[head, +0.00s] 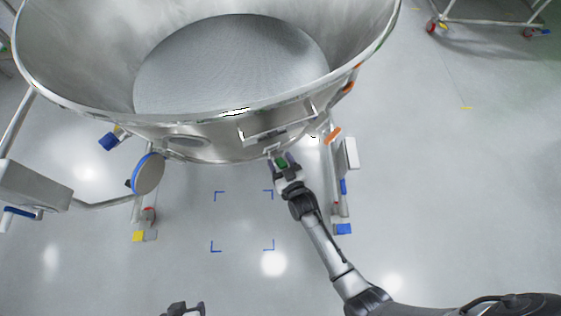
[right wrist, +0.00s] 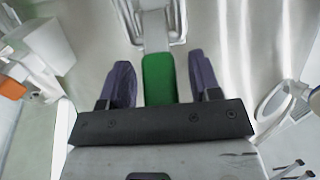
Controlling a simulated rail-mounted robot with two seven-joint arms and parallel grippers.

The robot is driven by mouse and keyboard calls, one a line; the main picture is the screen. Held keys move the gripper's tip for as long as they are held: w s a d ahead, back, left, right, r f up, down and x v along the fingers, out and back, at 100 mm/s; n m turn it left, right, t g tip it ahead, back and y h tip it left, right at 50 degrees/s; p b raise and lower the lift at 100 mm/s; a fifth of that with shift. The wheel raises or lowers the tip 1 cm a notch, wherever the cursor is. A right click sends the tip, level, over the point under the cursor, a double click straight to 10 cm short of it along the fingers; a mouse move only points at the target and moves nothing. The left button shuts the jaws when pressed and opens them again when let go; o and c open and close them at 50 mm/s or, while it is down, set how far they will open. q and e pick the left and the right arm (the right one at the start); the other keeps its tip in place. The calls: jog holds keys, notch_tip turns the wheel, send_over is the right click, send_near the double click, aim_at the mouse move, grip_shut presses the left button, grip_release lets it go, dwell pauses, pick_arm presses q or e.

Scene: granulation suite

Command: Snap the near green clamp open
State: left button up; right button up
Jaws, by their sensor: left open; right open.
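The near green clamp (head: 281,162) sits on the near side of the big steel bowl (head: 200,128), below its rim. In the right wrist view its green tab (right wrist: 158,79) points straight toward my right gripper, under a metal wire latch (right wrist: 152,22). My right gripper (head: 285,161) is open, with one finger on each side of the green tab; gaps show on both sides. In the right wrist view the right gripper (right wrist: 160,82) has its dark fingers apart. My left gripper (head: 186,308) is open and empty at the bottom edge of the head view, far from the clamp.
An orange-handled clamp (head: 332,135) and a white box (head: 351,153) are right of my right gripper. A round disc with a blue rim (head: 148,174) stands at the left on a bent pipe. Blue corner marks (head: 216,246) outline bare floor between the bowl's legs.

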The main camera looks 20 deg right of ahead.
jog(key=shift+c, duration=0.2)
grip_shut()
dwell(0.4)
